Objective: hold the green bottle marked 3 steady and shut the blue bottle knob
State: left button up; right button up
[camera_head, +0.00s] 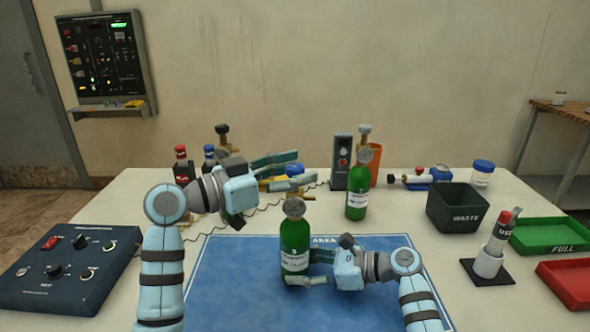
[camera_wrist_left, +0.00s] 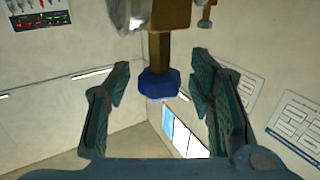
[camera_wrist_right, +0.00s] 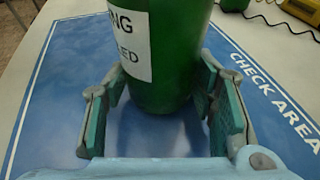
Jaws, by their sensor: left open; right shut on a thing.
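A green bottle (camera_head: 294,236) with a white label and a round gauge stands upright on the blue mat (camera_head: 225,290). My left gripper (camera_head: 297,171) is open above the bottle's top. In the left wrist view the blue knob (camera_wrist_left: 158,84), on a brass valve (camera_wrist_left: 168,40), sits between the spread fingers (camera_wrist_left: 160,88), apart from both.
Another green bottle (camera_head: 357,190) stands behind right, near an orange cup (camera_head: 374,165) and a grey box (camera_head: 341,160). A waste bin (camera_head: 458,207) and a used-item holder (camera_head: 488,262) are at right. A blue control box (camera_head: 80,268) is at left. The mat's left part is clear.

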pick_arm(q)
jog(key=shift+w+d, duration=0.1)
jog(key=shift+d, duration=0.05)
grip_shut()
jog(key=shift+m+g+h, duration=0.3)
jog(key=shift+m+g, duration=0.1)
jog(key=shift+g, duration=0.2)
jog(key=m+g+h, duration=0.1)
jog(key=m+g, duration=0.1)
jog(key=g, duration=0.1)
jog(key=m+g, duration=0.2)
jog(key=g, duration=0.1)
jog(key=shift+w+m+g+h, duration=0.15)
jog(key=shift+m+g+h, duration=0.15)
jog(key=shift+g+h, duration=0.1)
jog(key=shift+f+m+g, duration=0.1)
jog(key=shift+m+g, duration=0.2)
jog(key=shift+g, duration=0.2)
